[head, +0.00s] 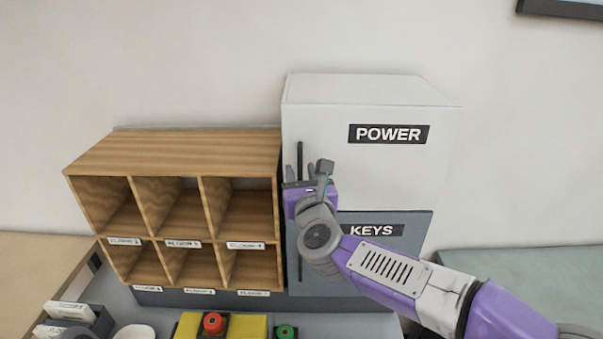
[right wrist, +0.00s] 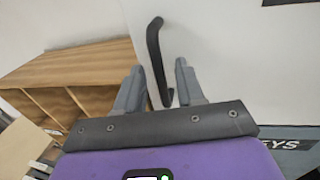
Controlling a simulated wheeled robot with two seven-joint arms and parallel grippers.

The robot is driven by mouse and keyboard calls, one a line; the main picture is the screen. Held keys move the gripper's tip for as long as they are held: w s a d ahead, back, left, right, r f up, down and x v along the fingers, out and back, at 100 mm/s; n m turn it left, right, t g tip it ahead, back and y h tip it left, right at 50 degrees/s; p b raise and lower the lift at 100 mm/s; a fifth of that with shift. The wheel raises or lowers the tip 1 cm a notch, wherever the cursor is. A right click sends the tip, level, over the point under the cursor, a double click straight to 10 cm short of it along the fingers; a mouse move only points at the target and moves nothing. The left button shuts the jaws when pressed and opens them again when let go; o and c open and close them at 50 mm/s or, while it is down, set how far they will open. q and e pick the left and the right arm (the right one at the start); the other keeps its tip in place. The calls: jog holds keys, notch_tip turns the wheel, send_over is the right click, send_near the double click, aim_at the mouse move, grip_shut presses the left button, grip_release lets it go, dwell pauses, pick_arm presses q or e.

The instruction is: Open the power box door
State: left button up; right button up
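The power box (head: 390,165) is a white cabinet with a black POWER label, and its door is shut. Its black vertical bar handle (head: 300,152) is near the door's left edge. My right gripper (head: 308,170) is in front of the lower part of this handle. In the right wrist view the fingers of my right gripper (right wrist: 159,68) are apart, and the lower end of the handle (right wrist: 155,50) shows between them with gaps on both sides. I cannot tell how deep the handle sits between them. My left gripper is not in view.
A grey KEYS box (head: 415,225) is directly below, partly hidden by my right arm. A wooden mail sorter (head: 190,145) stands close on the left. Red (head: 212,323) and green (head: 286,332) buttons are at the bottom.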

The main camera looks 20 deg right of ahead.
grip_shut()
dwell(0.4)
